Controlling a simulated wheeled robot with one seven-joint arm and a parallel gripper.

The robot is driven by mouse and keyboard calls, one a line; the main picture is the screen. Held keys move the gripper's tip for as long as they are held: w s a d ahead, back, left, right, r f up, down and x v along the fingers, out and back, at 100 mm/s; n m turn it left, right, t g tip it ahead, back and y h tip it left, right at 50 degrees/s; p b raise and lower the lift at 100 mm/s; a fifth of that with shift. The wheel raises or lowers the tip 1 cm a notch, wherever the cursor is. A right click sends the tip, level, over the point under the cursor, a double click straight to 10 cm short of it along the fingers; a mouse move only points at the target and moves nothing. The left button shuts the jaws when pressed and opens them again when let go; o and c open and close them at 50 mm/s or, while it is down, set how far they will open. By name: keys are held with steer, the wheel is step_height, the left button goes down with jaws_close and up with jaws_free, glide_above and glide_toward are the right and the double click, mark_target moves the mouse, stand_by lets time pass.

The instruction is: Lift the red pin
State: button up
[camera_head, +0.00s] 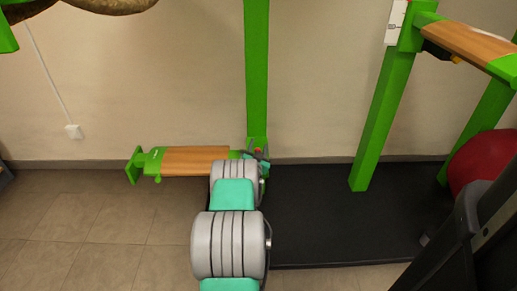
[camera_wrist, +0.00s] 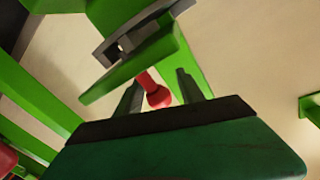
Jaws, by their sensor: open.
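The red pin (camera_wrist: 157,95) shows in the wrist view with its rounded red knob toward me, its other end running behind a green bracket edge. In the head view only a tiny red spot of the pin (camera_head: 257,150) shows at the foot of the green post. My gripper (camera_wrist: 160,88) is open, one dark finger on each side of the pin; I cannot tell whether either touches it. In the head view my gripper (camera_head: 260,155) is small and partly hidden by my arm. A green saddle with a dark grey plate (camera_wrist: 140,35) sits just beyond the pin.
A green post (camera_head: 256,70) rises behind my gripper. A wooden board with green ends (camera_head: 195,160) juts left from it. A black mat (camera_head: 320,215) lies to the right, with a second green frame (camera_head: 383,120) and a red ball (camera_head: 482,160). The tiled floor at left is clear.

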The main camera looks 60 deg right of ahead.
jaws_close()
stand_by(0.3)
stand_by(1.0)
